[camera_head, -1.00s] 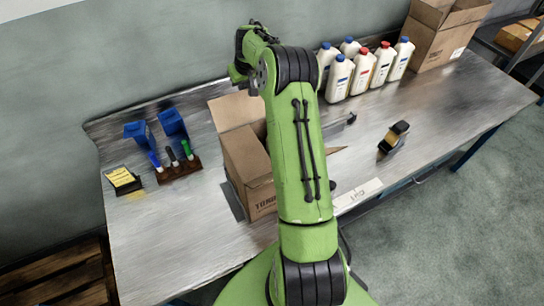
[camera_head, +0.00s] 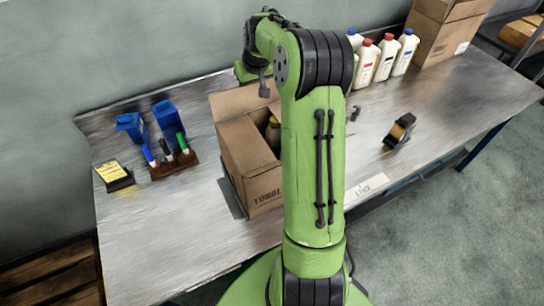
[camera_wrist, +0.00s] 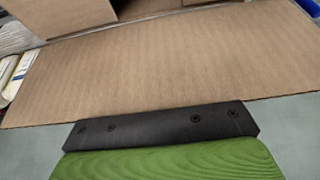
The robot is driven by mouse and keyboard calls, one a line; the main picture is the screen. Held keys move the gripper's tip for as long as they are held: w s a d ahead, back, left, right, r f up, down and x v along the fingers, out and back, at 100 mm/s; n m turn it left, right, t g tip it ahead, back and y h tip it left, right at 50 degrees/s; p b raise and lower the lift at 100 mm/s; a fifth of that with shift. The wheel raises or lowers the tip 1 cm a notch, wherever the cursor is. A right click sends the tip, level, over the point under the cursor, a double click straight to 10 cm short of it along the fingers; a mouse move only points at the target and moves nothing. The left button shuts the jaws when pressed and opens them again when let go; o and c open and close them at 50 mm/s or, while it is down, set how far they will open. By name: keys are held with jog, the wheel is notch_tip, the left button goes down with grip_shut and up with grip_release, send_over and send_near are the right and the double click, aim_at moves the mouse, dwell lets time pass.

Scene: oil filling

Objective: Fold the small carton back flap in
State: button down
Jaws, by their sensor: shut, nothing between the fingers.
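The small carton (camera_head: 250,165) stands on the bench left of my arm, with its top at least partly open. Its back flap (camera_head: 238,103) stands up and leans outward from the back edge. My gripper (camera_head: 264,82) is shut and empty, at the right part of that flap; my arm hides the carton's right side. In the wrist view a wide cardboard panel (camera_wrist: 170,60), apparently the back flap, lies just beyond the dark fingertips of my gripper (camera_wrist: 165,120). I cannot tell whether they touch. Something yellowish (camera_head: 274,122) shows inside the carton.
White bottles (camera_head: 388,55) with coloured caps and a large carton (camera_head: 445,32) stand at the back right. A tape dispenser (camera_head: 400,131) lies right of my arm. A marker holder (camera_head: 174,163), blue items (camera_head: 165,113) and a yellow notepad (camera_head: 113,173) are at left. The bench's front left is clear.

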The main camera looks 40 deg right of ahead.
jog(key=s+a+b, duration=0.2)
jog(key=s+b, duration=0.3)
jog(key=s, duration=0.5)
jog(key=shift+s+a, duration=0.15)
jog(key=shift+a, duration=0.2)
notch_tip(320, 180, down, 2)
jog(key=shift+b, duration=1)
notch_tip(320, 180, up, 11)
jog(key=p, duration=0.9)
jog(key=shift+p, duration=0.35)
